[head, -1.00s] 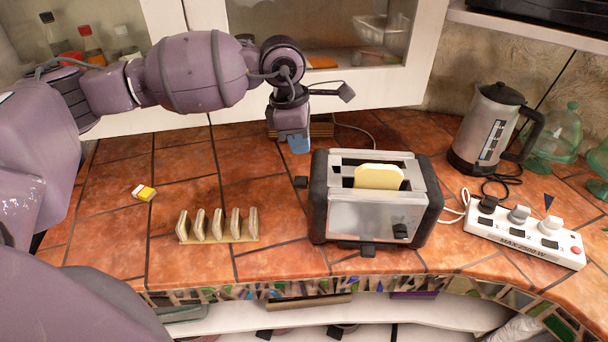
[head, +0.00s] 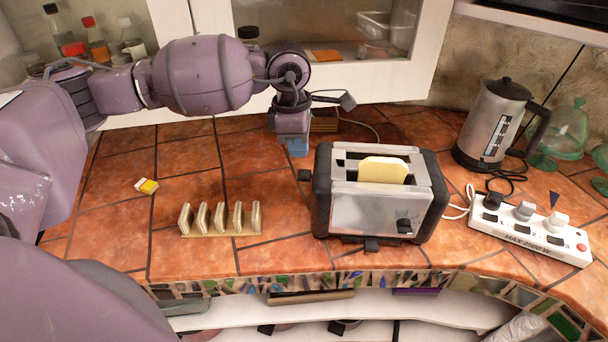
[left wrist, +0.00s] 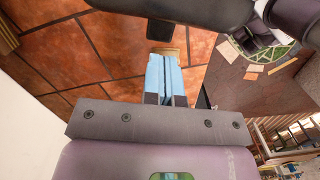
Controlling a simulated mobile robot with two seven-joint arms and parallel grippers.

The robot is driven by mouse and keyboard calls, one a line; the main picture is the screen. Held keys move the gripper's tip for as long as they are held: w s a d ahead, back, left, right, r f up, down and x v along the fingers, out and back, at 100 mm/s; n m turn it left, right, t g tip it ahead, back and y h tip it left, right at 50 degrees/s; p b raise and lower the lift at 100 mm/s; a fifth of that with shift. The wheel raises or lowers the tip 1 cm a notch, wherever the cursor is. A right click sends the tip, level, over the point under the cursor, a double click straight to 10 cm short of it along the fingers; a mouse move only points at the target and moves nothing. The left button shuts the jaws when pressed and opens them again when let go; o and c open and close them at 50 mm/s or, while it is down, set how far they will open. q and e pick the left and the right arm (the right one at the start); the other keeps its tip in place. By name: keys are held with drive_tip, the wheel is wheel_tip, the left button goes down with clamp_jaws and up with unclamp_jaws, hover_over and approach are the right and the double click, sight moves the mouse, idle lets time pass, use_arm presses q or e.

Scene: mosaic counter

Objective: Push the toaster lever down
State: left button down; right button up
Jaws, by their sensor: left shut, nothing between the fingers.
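The silver toaster with black end panels (head: 362,212) stands upright on the tiled counter. A slice of bread (head: 383,170) sticks up from its slot. A black lever tab (head: 304,175) juts from its left end; a dark tab, seemingly this lever, also shows in the left wrist view (left wrist: 160,31). Another black tab (head: 371,245) is low on the front. My left gripper (head: 297,148) is shut and empty, its blue fingers pointing down behind and above the left-end lever, apparently apart from it. In the left wrist view the blue fingers (left wrist: 165,75) lie together. My right gripper is not in view.
A toast rack (head: 220,219) stands left of the toaster, with a small yellow-and-white item (head: 147,186) farther left. A kettle (head: 493,125) and a white power strip (head: 530,231) are at the right. Bare tiles lie between rack and toaster.

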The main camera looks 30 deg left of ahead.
sight(301, 173)
use_arm(q)
drive_tip(key=shift+w+d+f+b, duration=0.15)
drive_tip(key=shift+f+b, duration=0.3)
drive_tip(key=shift+f, duration=0.75)
drive_tip(key=shift+d+f+b, duration=0.1)
drive_tip(key=shift+f+b, duration=0.3)
drive_tip(key=shift+f, duration=0.75)
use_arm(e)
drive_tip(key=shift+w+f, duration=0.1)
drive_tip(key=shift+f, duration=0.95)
use_arm(q)
drive_tip(key=shift+f+b, duration=1.15)
drive_tip(key=shift+f, duration=0.6)
drive_tip(key=shift+f+b, duration=0.5)
drive_tip(key=shift+f, duration=0.35)
drive_tip(key=shift+r, duration=0.15)
drive_tip(key=shift+a+r, duration=0.15)
drive_tip(key=shift+a, duration=0.1)
drive_tip(key=shift+s+a+r+p, duration=0.2)
drive_tip(key=shift+s+a, duration=0.15)
drive_tip(key=shift+a, duration=0.25)
drive_tip(key=shift+s+a+r+p, duration=0.15)
drive_tip(key=shift+s+a, duration=0.15)
drive_tip(key=shift+a, duration=0.25)
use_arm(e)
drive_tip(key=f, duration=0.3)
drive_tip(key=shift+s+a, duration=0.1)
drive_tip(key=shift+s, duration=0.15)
